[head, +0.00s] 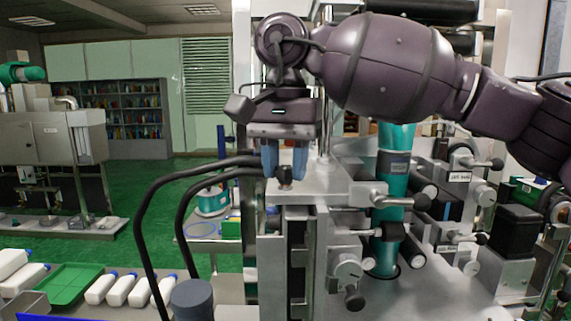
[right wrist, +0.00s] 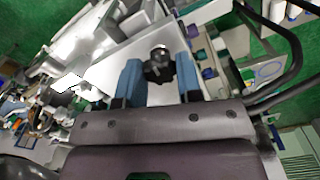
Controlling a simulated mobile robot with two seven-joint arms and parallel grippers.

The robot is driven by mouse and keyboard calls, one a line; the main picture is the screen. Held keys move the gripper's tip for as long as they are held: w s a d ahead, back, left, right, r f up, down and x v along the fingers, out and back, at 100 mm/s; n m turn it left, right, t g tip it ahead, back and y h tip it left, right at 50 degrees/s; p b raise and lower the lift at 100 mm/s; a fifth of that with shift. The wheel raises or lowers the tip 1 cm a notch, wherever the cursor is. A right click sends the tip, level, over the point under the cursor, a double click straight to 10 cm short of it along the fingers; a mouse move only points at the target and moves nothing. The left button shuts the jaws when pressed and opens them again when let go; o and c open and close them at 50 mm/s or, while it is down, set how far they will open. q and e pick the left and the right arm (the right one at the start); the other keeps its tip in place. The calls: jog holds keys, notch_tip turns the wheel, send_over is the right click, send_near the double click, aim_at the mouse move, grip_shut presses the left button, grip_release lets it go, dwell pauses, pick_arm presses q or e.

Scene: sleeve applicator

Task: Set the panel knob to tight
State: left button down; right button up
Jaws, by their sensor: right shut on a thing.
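My right gripper (head: 284,172) comes down from above, with blue fingers pointing at the steel panel top. It is shut on a small dark knob (head: 285,179) that stands on the metal plate (head: 337,191). In the right wrist view the dark knob (right wrist: 158,68) sits between the two blue fingers (right wrist: 159,80). The fingers partly cover the knob in the head view. I cannot read any tight mark or tell the knob's setting. My left gripper is not in view.
A teal film column (head: 394,205) with steel rollers and lever handles stands right of the plate. Black hoses (head: 150,225) curve at the left. White bottles (head: 101,289) and a green tray (head: 64,288) lie lower left.

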jog(key=m, duration=0.4)
jog(key=shift+b, duration=0.4)
jog(key=m, duration=0.4)
jog(key=shift+m+b, duration=0.35)
jog(key=shift+m, duration=0.05)
jog(key=m, duration=0.4)
jog(key=shift+r+m, duration=0.1)
jog(key=shift+m, duration=0.2)
jog(key=m+b, duration=0.1)
jog(key=m, duration=1.1)
jog(key=shift+r+m+b, duration=0.1)
jog(key=shift+m+b, duration=0.2)
jog(key=shift+b, duration=0.05)
jog(key=m, duration=0.4)
jog(key=shift+m, duration=0.3)
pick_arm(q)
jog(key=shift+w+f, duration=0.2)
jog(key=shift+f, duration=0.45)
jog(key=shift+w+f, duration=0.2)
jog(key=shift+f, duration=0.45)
pick_arm(e)
jog(key=shift+m, duration=2)
